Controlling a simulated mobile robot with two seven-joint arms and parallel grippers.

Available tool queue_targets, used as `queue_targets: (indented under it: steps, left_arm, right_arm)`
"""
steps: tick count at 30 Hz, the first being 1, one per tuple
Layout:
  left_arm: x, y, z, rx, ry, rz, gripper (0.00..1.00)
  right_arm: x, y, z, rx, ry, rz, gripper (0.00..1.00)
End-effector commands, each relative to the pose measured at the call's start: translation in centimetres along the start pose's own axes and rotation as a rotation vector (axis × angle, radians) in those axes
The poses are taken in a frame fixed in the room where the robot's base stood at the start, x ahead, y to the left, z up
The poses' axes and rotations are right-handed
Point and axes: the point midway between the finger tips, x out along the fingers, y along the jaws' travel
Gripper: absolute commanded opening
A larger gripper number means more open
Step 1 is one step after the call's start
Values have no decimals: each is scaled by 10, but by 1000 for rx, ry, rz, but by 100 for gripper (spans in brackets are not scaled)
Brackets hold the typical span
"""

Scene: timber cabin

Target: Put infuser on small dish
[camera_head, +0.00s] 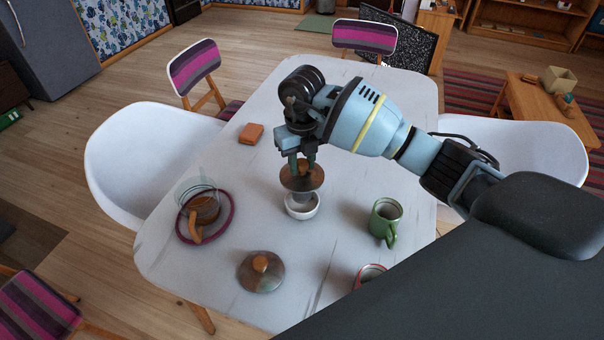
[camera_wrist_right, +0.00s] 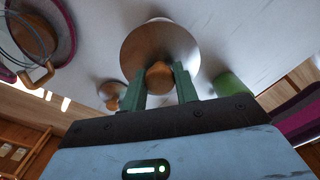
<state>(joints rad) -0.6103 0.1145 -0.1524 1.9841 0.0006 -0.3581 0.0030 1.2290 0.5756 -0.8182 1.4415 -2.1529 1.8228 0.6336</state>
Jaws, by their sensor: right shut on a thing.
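The infuser (camera_head: 302,181) has a broad brown metallic disc top with a wooden knob and a narrower pale body below. My right gripper (camera_head: 302,164) is shut on the knob, with its green fingers on either side, as the right wrist view also shows (camera_wrist_right: 159,80). The infuser hangs upright over the small white dish (camera_head: 301,212), and its lower end reaches into the dish's opening. I cannot tell whether it touches the dish's bottom. In the right wrist view the disc (camera_wrist_right: 160,46) hides most of the dish. My left gripper is not in view.
A glass pot (camera_head: 203,208) with a wooden handle stands on a purple-rimmed mat (camera_head: 181,228) at the left. A knobbed lid (camera_head: 261,275) lies in front, a green mug (camera_head: 384,222) at right, a red-rimmed cup (camera_head: 370,273) nearer. An orange block (camera_head: 251,133) lies behind. White table (camera_head: 330,250) shows between them.

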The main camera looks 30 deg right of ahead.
Motion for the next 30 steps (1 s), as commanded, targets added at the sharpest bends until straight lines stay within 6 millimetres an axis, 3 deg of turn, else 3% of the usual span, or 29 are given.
queue_targets:
  steps: [5, 14, 26, 27, 30]
  left_arm:
    - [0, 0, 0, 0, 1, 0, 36]
    - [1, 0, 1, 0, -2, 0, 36]
    - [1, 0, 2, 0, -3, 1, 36]
    - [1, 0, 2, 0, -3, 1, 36]
    - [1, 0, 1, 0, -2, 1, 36]
  right_arm:
    - [3, 0, 0, 0, -1, 0, 0]
    - [37, 0, 0, 0, 1, -1, 0]
    - [41, 0, 0, 0, -1, -1, 0]
    - [41, 0, 0, 0, -1, -1, 34]
    - [41, 0, 0, 0, -1, -1, 47]
